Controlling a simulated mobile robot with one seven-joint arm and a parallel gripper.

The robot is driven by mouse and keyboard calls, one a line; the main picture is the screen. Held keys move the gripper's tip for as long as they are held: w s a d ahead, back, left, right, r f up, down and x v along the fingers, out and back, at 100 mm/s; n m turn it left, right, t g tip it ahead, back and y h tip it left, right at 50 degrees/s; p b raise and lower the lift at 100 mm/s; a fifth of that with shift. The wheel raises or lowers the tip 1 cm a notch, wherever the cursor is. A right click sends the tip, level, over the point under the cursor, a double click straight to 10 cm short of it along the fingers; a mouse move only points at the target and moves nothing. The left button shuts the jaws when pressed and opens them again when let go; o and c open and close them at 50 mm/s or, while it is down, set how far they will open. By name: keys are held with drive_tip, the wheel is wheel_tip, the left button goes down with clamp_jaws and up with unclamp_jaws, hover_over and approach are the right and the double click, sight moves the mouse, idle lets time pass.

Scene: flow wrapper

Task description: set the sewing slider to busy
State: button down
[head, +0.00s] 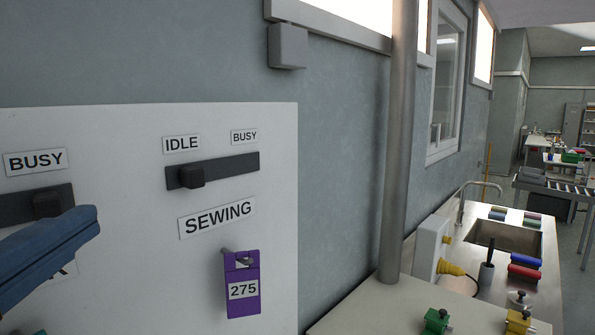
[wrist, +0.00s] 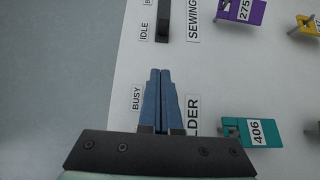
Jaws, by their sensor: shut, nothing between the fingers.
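The sewing slider is a dark track (head: 232,166) on a white panel, with IDLE marked above its left end and BUSY above its right end. Its black knob (head: 192,176) sits towards the left, under IDLE. The SEWING label (head: 217,217) is below. The track also shows at the top edge of the wrist view (wrist: 163,22), cut off. My gripper (head: 96,222) has blue fingers pressed together and empty, left of and below the sewing knob in the head view. In the wrist view its fingertips (wrist: 160,71) point towards the sewing slider, apart from it.
A neighbouring slider's knob (head: 47,204) sits near its BUSY label, just above my fingers. A purple tag 275 (head: 242,290) hangs below SEWING. The wrist view shows a teal tag 406 (wrist: 250,131) and a yellow tag (wrist: 308,26). A pole (head: 398,150) stands right of the panel.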

drive_tip(key=shift+w+p, duration=1.5)
drive_tip(key=shift+p, duration=1.25)
drive_tip(key=p, duration=0.4)
approach(181, 176)
drive_tip(key=w+a, duration=0.2)
drive_tip(key=w, duration=0.1)
drive_tip(key=shift+w+a+r, duration=0.1)
drive_tip(key=shift+w+a, duration=0.05)
drive_tip(key=shift+a, duration=0.25)
drive_tip(key=shift+w+d+p, duration=0.6)
drive_tip(key=shift+w+d, duration=0.1)
drive_tip(key=shift+w, duration=0.2)
drive_tip(key=shift+w+d, duration=0.35)
drive_tip(key=shift+d, duration=0.05)
